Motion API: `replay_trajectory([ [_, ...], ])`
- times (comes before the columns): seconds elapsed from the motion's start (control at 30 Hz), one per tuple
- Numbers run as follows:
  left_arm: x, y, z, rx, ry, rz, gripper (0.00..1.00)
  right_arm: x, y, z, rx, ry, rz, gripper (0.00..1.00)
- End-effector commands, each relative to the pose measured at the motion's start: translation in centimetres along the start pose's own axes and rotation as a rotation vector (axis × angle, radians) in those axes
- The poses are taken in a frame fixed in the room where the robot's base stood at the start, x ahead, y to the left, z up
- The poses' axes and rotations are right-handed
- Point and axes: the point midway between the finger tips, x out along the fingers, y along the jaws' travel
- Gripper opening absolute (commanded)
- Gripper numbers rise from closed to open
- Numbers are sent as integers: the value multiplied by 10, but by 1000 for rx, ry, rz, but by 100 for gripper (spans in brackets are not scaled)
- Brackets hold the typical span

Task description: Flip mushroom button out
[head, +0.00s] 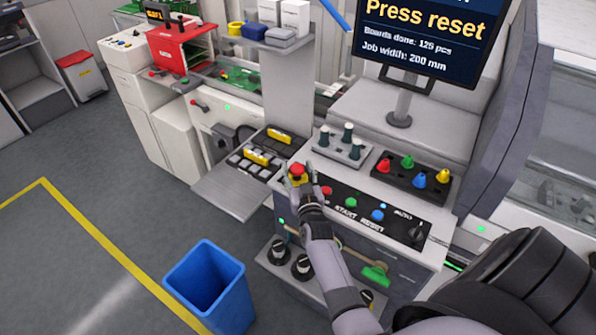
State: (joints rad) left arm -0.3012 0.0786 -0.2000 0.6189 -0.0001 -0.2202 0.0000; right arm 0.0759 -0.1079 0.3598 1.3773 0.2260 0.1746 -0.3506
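The mushroom button (297,168) has a red cap on a yellow base. It sits at the left end of the black control panel (348,194) on the machine's front. My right gripper (300,178) is at the button, its fingers spread to either side of the red cap. The fingers look open; whether they touch the cap is too small to tell. The gripper hides part of the yellow base and nearby panel. My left gripper is not in view.
Beside the gripper are a red button (326,190), a green button (351,203), a blue button (378,215) and a rotary switch (416,233). The screen (424,35) reads "Press reset". A blue bin (212,287) stands on the floor. Coloured nozzles (420,180) stand behind the panel.

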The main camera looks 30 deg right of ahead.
Motion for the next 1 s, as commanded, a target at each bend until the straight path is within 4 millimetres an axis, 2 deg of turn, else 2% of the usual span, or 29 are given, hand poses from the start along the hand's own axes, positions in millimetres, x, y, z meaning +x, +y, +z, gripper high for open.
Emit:
replay_trajectory([
  [0.37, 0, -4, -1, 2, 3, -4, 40, -2, 0, 2, 0, -5, -1, 56],
  [0.47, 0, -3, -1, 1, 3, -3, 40, -12, 0, 3, 0, -6, -1, 56],
  [0.8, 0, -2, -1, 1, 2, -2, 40, -65, 0, 2, 0, -5, 0, 56],
  [1.0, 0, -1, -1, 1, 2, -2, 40, -75, 0, 2, 0, -4, 0, 56],
])
